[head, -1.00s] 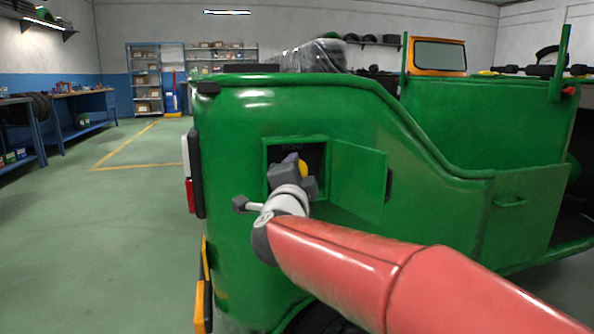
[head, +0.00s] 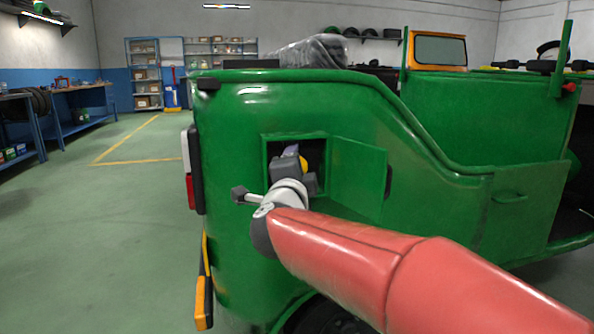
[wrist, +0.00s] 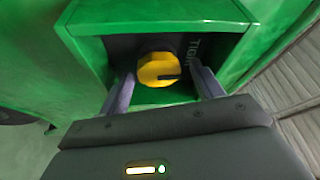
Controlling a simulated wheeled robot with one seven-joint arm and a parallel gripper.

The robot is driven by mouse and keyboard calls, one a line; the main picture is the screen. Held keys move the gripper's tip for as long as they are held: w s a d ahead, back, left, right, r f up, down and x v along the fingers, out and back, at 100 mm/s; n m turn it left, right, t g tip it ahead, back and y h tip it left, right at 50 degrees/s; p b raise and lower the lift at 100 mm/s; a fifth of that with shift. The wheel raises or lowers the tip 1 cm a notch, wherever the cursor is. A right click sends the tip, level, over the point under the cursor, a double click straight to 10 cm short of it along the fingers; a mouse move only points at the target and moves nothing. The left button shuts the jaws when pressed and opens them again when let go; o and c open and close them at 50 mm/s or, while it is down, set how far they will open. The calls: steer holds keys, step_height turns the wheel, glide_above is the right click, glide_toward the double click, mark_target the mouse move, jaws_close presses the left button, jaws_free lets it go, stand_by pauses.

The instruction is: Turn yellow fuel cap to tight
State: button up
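The yellow fuel cap (wrist: 158,69) is round and sits inside the open green recess, with a dark mark on its lower right side. Lettering beginning "TIG" shows on the dark back plate to its right; the rest is cut off. My gripper (wrist: 162,76) is open, one finger on each side of the cap with a visible gap to each. In the head view my gripper (head: 295,165) is at the mouth of the recess and hides most of the cap (head: 304,164).
The green flap door (head: 359,176) stands open to the right of the recess. The green vehicle body (head: 440,150) surrounds it. Free floor (head: 90,220) lies to the left. Shelves and workbenches stand far back.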

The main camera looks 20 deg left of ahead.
steer(key=s+d, duration=0.1)
steer(key=s, duration=0.6)
steer(key=shift+s+d+f, duration=0.15)
steer(key=shift+s+f, duration=0.2)
steer(key=shift+f, duration=0.05)
